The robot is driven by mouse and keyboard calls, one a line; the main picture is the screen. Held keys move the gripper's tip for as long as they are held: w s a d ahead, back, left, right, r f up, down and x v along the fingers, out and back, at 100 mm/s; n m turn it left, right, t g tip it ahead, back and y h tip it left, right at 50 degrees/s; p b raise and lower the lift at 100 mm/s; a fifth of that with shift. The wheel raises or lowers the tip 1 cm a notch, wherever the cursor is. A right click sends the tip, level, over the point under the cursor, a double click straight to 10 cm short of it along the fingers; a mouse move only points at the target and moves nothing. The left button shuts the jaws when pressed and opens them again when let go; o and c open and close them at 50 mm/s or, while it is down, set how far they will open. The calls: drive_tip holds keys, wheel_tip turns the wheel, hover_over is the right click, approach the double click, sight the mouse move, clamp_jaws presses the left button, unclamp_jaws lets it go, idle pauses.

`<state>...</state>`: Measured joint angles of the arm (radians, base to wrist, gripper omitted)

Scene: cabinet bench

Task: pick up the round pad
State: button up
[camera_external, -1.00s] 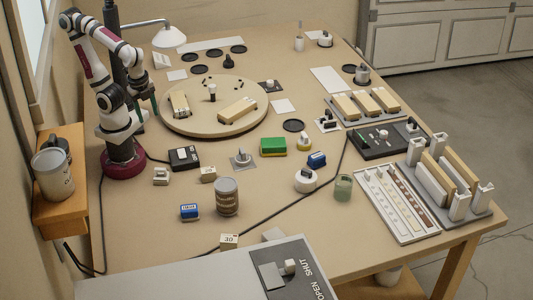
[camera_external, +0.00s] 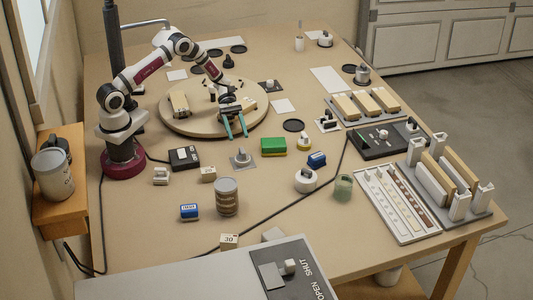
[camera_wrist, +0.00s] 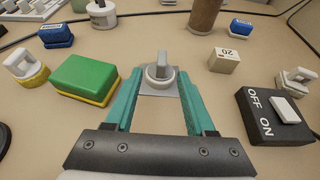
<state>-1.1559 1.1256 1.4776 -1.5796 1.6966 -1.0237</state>
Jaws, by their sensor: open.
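A small round pad with a yellow base and a pale grip on top (camera_external: 304,142) stands on the table just right of the green block (camera_external: 273,146). It also shows in the wrist view, at the left edge (camera_wrist: 28,70), beyond the green block. My gripper (camera_external: 236,135) has teal fingers, open and empty, pointing down above the front edge of the round turntable (camera_external: 180,130). The gripper is left of the pad and apart from it. In the wrist view, a grey knob on a square plate (camera_wrist: 160,76) appears between the fingertips.
A black OFF/ON box (camera_wrist: 274,117) lies on the right in the wrist view. Blue blocks (camera_external: 317,159), a white round piece (camera_external: 305,180) and a brown can (camera_external: 227,197) stand toward the front. A black cable crosses the table.

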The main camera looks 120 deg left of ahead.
sight(244, 157)
drive_tip(key=x, duration=1.1)
drive_tip(key=shift+d+f, duration=0.1)
drive_tip(key=shift+d, duration=0.1)
clamp_jaws()
